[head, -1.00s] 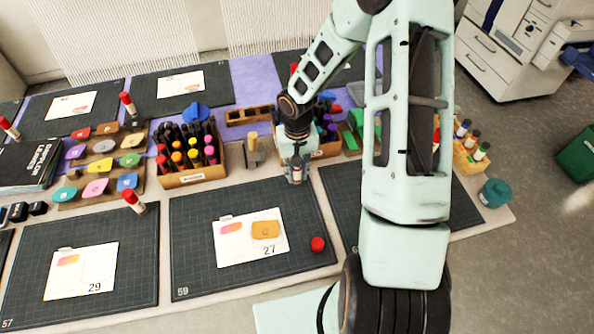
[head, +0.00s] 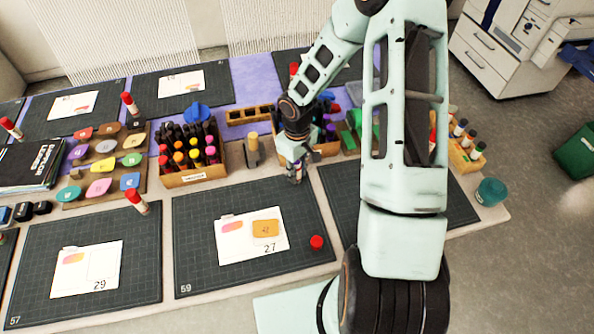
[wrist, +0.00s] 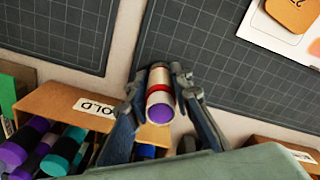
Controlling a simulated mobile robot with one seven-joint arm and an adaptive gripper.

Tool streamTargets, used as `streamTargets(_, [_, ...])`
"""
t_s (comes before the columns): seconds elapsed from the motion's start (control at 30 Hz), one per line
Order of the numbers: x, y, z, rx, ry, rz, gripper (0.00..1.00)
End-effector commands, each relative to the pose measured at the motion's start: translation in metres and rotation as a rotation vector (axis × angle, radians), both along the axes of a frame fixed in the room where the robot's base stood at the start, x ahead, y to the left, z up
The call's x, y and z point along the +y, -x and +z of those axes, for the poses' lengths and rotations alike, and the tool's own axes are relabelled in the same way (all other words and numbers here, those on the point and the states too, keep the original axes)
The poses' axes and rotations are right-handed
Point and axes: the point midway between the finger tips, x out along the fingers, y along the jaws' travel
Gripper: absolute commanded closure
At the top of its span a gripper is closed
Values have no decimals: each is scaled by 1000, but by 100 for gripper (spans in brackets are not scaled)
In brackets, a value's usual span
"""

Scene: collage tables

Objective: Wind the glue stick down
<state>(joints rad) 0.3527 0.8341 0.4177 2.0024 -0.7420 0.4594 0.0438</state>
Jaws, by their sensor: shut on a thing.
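The glue stick (wrist: 159,98) is pale with a red band, and a purple round end faces the wrist camera. My gripper (wrist: 160,80) is shut on it, with one finger on each side. In the head view, my gripper (head: 296,174) points down at the back edge of the cutting mat (head: 190,215) marked 59, and the glue stick is mostly hidden there. A red cap (head: 316,242) lies apart on that mat, right of a white card (head: 250,236) marked 27. Whether the stick's far end touches the table cannot be told.
A marker box (head: 193,174) stands left of my gripper, with a small stand (head: 253,153) between. Another box, labelled OLD at its visible end (wrist: 75,98), is close to my fingers. The mat's front is clear.

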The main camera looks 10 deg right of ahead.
Motion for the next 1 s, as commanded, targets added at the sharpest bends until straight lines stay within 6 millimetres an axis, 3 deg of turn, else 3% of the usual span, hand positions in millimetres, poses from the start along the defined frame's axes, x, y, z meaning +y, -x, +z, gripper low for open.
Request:
streamTargets(0.77, [0, 1, 0, 1, 1, -2, 99])
streamTargets(0.8, [0, 0, 0, 1, 1, -2, 76])
streamTargets(0.93, [0, 0, 0, 1, 1, -2, 61])
streamTargets(1.0, [0, 0, 0, 1, 1, -2, 60])
